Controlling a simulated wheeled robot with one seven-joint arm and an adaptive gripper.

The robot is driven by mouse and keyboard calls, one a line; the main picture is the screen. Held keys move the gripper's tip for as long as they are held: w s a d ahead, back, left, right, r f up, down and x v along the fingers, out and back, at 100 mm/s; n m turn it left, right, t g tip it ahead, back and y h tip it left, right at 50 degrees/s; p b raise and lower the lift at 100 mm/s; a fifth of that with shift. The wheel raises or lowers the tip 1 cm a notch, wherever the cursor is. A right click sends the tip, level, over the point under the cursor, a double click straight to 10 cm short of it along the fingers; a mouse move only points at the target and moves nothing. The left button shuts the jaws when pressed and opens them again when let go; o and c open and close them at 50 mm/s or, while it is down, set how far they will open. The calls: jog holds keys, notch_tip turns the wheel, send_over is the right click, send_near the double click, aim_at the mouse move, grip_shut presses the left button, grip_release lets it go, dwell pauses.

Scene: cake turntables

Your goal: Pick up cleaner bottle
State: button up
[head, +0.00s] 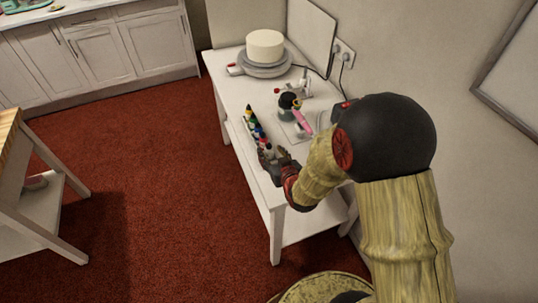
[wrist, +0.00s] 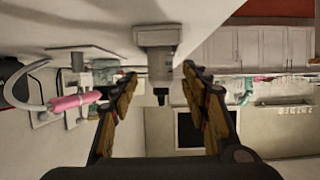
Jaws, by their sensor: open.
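A pale grey, bottle-shaped thing with a narrower neck and dark tip (wrist: 157,42) shows in the wrist view, which looks upside down. I take it for the cleaner bottle; no label is readable. My gripper (wrist: 160,75) is open, with one finger to each side of its neck in that view. I cannot tell whether the fingers touch it or how far beyond them it is. In the head view my gripper (head: 272,158) is low over the front edge of the white table, where my fingers and arm hide much of what stands there.
Several small colour bottles (head: 252,122) stand in a row on the white table (head: 232,84). A pink-handled airbrush (head: 301,121) is to their right; it also shows in the wrist view (wrist: 75,102). A white cake (head: 265,46) sits on a turntable (head: 266,69) behind.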

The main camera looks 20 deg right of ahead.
jog(key=shift+b+x, duration=0.3)
jog(key=shift+x, duration=1.2)
jog(key=shift+s, duration=0.1)
jog(key=c, duration=0.3)
jog(key=c, duration=0.6)
